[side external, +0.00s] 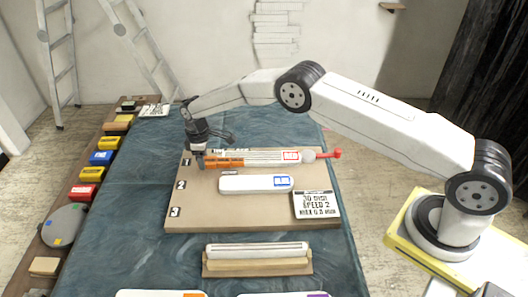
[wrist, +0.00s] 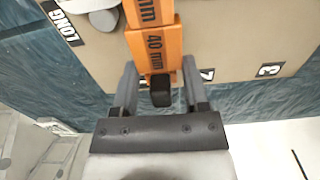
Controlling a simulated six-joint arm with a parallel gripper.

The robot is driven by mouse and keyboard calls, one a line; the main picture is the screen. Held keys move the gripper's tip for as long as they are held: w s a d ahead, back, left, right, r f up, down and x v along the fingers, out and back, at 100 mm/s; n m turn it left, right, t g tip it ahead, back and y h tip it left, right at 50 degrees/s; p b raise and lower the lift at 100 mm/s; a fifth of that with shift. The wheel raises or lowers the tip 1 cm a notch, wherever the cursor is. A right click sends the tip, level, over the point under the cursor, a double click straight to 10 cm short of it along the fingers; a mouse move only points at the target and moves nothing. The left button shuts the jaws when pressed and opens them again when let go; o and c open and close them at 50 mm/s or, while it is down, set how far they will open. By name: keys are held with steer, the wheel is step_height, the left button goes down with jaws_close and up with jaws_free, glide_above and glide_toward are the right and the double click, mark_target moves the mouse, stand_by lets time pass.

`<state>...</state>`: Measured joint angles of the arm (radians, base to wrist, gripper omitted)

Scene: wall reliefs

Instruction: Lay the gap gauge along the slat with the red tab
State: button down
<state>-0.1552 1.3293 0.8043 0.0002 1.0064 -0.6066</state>
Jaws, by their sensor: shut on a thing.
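An orange gap gauge marked "40 mm" (wrist: 155,42) runs up from between the fingers of my gripper (wrist: 161,88) in the wrist view. A black knob is at its near end. In the side view my gripper (side external: 200,162) is shut at the left end of the gauge (side external: 226,163), low over the board. A long white piece with a red-framed label (side external: 291,156) lies in line with it in the top row; a grey ball and red tip (side external: 335,154) are at its right. Whether the gauge touches the board is unclear.
The brown board (side external: 190,215) has rows numbered 1 to 3. A white slat with a blue label (side external: 256,184) lies in row two; a text card (side external: 316,205) lies at lower right. Another white slat (side external: 256,249) rests on a wooden holder in front. Coloured blocks line the left shelf.

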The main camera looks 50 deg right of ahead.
steer(key=shift+f, duration=1.55)
stand_by(0.6)
jaws_free()
steer(key=shift+r, duration=0.15)
steer(key=shift+r, duration=3.75)
